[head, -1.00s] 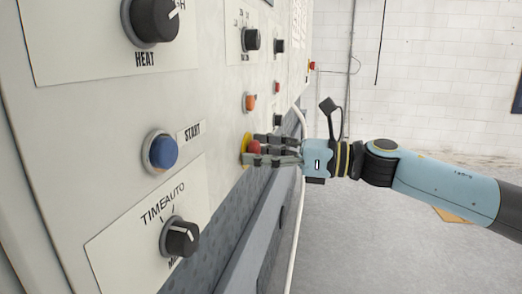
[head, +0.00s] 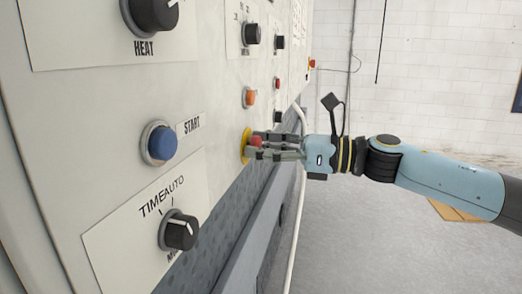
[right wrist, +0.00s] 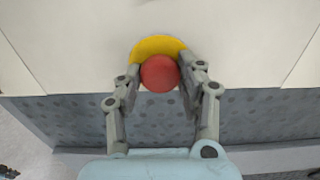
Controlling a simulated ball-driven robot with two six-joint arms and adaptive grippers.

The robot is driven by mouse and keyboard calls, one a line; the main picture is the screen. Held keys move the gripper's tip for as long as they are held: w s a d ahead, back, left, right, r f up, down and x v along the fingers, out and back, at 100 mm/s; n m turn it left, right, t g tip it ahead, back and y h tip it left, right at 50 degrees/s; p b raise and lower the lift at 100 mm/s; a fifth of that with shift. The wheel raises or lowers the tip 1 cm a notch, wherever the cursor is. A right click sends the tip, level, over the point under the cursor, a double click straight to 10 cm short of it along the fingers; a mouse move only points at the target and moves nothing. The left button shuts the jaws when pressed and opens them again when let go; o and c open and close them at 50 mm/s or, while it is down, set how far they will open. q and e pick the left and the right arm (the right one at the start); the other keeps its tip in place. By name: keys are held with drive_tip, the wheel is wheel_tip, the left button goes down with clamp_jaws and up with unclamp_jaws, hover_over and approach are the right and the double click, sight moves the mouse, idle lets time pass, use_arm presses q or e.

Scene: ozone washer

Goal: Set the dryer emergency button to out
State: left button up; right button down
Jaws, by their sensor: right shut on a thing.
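The emergency button has a red cap on a yellow round base (head: 246,146) on the light panel. My right gripper (head: 258,147) is at the button, its fingers on both sides of the red cap (head: 256,141). In the right wrist view the red cap (right wrist: 160,73) sits between the fingertips (right wrist: 162,75), with the yellow base (right wrist: 158,46) behind it. The gripper is shut on the cap. I cannot tell whether the button is in or out. My left gripper is not in view.
The panel also bears a blue start button (head: 160,143), a time/auto knob (head: 180,232), a heat knob (head: 153,14) and an orange button (head: 249,97). Another red button (head: 312,63) is farther back. Open floor (head: 370,230) lies to the right.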

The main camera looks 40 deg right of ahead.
sight(253, 93)
drive_tip(key=shift+s+d, duration=0.2)
drive_tip(key=shift+s, duration=0.1)
drive_tip(key=c, duration=1.3)
unclamp_jaws()
drive_tip(key=o, duration=0.5)
drive_tip(key=shift+s+d, duration=0.15)
drive_tip(key=shift+d, duration=0.05)
drive_tip(key=shift+a+r, duration=0.1)
drive_tip(key=shift+r, duration=0.1)
wheel_tip(253, 93, up, 10)
drive_tip(key=shift+f, duration=0.25)
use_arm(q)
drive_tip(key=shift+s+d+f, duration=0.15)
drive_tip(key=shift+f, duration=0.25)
